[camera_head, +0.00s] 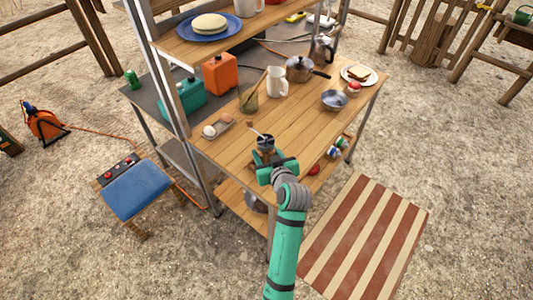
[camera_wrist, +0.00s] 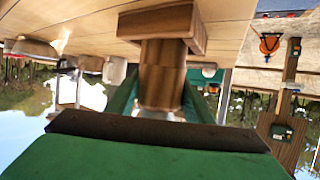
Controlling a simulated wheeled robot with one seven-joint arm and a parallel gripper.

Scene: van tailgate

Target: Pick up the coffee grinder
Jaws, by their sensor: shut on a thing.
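The coffee grinder (camera_head: 265,143) is upright at the near edge of the wooden table, with a dark top and a crank handle. In the wrist view, which is upside down, its wooden body and square base (camera_wrist: 162,65) show close up against the tabletop. My gripper (camera_head: 270,160) is shut on the grinder's body from the near side; its green fingers show on both sides in the wrist view (camera_wrist: 163,108). I cannot tell whether the base touches the table. The grinder's lower part is hidden behind my gripper in the head view.
A shelf post (camera_head: 172,85) stands left. Tabletop right of the grinder is clear.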

